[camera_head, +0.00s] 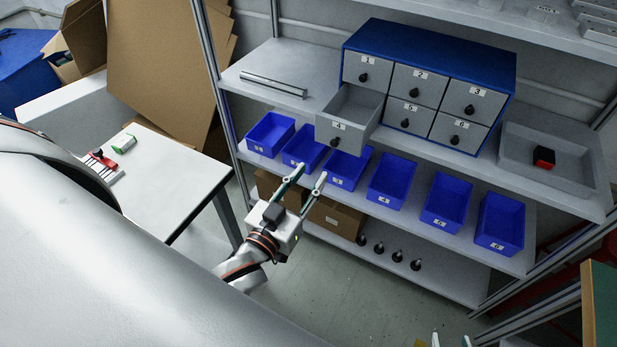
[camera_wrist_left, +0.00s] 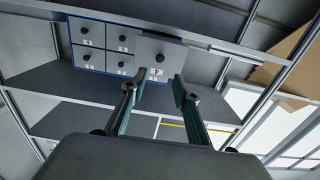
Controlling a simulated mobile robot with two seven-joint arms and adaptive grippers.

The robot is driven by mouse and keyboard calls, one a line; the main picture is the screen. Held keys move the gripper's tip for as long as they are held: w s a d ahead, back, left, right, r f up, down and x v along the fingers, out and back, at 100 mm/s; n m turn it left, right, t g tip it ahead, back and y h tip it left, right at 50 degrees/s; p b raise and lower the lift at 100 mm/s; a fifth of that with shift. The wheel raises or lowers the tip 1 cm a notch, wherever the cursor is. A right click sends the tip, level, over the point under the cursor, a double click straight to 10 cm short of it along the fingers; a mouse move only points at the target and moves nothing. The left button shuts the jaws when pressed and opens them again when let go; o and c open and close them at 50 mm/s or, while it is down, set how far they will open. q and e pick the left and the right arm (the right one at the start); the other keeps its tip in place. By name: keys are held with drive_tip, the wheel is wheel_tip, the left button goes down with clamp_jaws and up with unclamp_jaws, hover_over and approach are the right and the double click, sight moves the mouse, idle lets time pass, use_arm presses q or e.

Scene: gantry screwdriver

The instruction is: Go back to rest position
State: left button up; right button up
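My left gripper (camera_head: 311,172) is open and empty in the head view, in front of the lower shelf and below the pulled-out drawer 4 (camera_head: 340,126). In the left wrist view its two fingers (camera_wrist_left: 155,84) are spread apart, with nothing between them; the drawer front (camera_wrist_left: 160,53) appears beyond the tips, upside down. The blue cabinet (camera_head: 430,51) has numbered grey drawers, and only drawer 4 stands open. My right gripper (camera_head: 451,340) shows only as two separated fingertips at the bottom edge of the head view; the rest is out of frame.
Blue bins (camera_head: 394,180) line the shelf close beyond my left gripper. A grey tray (camera_head: 517,166) holds a red and black object (camera_head: 544,157). Cardboard boxes (camera_head: 336,218) and several dark knobs sit lower. A white table (camera_head: 167,178) stands left. Floor (camera_head: 340,280) is clear in front.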

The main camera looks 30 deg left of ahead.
use_arm(q)
drive_tip(key=shift+f, duration=0.1)
drive_tip(key=s+d+f+m+g+h, duration=0.1)
drive_tip(key=s+f, duration=0.4)
drive_tip(key=f, duration=0.6)
drive_tip(key=s+d+f+m+g+h, duration=0.1)
drive_tip(key=s+f+g, duration=0.5)
drive_tip(key=f, duration=0.6)
drive_tip(key=shift+s+d+m+h, duration=0.15)
drive_tip(key=shift+d+m+h, duration=0.25)
drive_tip(key=shift+d+m, duration=0.55)
